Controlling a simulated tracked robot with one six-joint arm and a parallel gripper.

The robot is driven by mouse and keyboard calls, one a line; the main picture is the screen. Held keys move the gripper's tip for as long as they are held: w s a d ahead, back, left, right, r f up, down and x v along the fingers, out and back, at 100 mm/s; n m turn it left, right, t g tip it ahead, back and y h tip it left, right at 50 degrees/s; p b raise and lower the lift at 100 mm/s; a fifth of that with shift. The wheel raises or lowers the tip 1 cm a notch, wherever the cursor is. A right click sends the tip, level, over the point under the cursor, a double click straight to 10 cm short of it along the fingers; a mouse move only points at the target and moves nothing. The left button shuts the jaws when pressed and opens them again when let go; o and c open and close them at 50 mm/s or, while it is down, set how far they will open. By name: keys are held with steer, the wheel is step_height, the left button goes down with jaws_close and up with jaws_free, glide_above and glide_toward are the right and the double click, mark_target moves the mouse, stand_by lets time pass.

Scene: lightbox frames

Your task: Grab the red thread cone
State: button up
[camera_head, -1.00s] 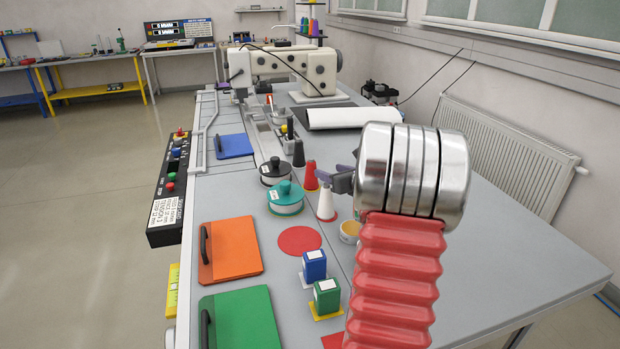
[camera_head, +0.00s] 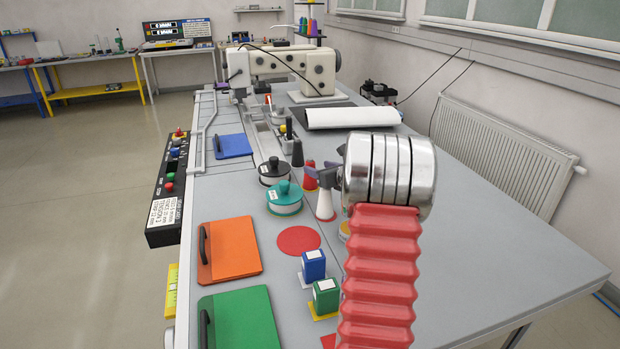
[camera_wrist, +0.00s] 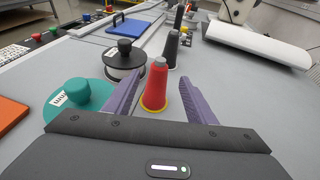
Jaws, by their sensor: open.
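The red thread cone (camera_wrist: 156,88) stands upright on the table in the wrist view, with a grey tip and a yellow ring at its base. In the head view the red cone (camera_head: 309,177) is partly covered by my gripper. My gripper (camera_wrist: 160,92) is open, and its two purple fingers show on either side of the cone, apart from it. My gripper (camera_head: 320,172) also shows in the head view, just right of the red cone and above a white cone (camera_head: 325,206). Whether the fingertips reach past the cone is hard to tell.
A teal-lidded round container (camera_head: 285,198) and a black-lidded one (camera_head: 275,171) stand left of the cones. A dark cone (camera_head: 297,153) stands behind the red one. Blue (camera_head: 313,265) and green (camera_head: 326,296) blocks stand nearer. The table's right side is clear.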

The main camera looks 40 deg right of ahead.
mark_target(312, 164)
steer(key=shift+w+d+f, duration=0.15)
steer(key=shift+w+d, duration=0.05)
steer(key=shift+w, duration=0.5)
steer(key=shift+x, duration=2.6)
steer(key=shift+a, duration=0.1)
steer(key=shift+c, duration=0.2)
steer(key=c, duration=1.2)
steer(key=shift+o, duration=0.2)
steer(key=shift+r, duration=0.2)
step_height(312, 164, up, 10)
steer(key=shift+f, duration=0.1)
